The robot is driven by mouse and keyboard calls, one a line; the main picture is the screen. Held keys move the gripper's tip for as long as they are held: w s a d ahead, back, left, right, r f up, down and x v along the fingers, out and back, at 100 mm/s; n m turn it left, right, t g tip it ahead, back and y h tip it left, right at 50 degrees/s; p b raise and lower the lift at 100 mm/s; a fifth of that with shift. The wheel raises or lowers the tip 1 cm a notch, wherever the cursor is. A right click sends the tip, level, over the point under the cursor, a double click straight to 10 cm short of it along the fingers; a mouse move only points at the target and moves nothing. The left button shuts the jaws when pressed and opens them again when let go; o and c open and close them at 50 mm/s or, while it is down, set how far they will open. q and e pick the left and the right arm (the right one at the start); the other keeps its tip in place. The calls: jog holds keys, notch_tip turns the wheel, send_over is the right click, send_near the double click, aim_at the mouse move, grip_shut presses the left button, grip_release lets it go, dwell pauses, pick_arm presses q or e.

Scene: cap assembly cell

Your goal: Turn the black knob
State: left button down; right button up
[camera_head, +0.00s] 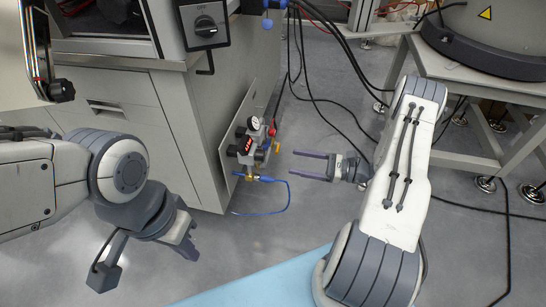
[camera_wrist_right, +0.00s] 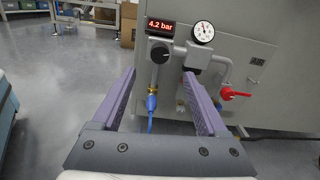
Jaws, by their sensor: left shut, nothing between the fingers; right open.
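The black knob (camera_wrist_right: 160,53) is a small round knob with a pale mark on the pressure regulator in the right wrist view, just below the red "4.2 bar" display (camera_wrist_right: 167,27). In the head view the knob (camera_head: 232,151) shows small on the left of the regulator. My right gripper (camera_head: 294,164) is open and empty, with its purple fingers pointing left towards the regulator, apart from it. In the wrist view its two fingers (camera_wrist_right: 160,74) stand either side below the knob, not touching it. My left gripper (camera_head: 190,254) is shut and empty at lower left, far from the knob.
A round gauge (camera_wrist_right: 203,32) and a red valve handle (camera_wrist_right: 235,94) sit right of the knob. A blue hose (camera_wrist_right: 151,105) hangs below it. Black cables (camera_head: 303,80) hang nearby.

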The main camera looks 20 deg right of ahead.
aim_at(264, 156)
jog(key=b+x, duration=0.3)
jog(key=x, duration=0.5)
jog(key=shift+w+a+f, duration=0.1)
jog(key=shift+w+a, duration=0.1)
jog(key=shift+a, duration=0.05)
jog(key=shift+w+a, duration=0.35)
jog(key=shift+a, duration=0.15)
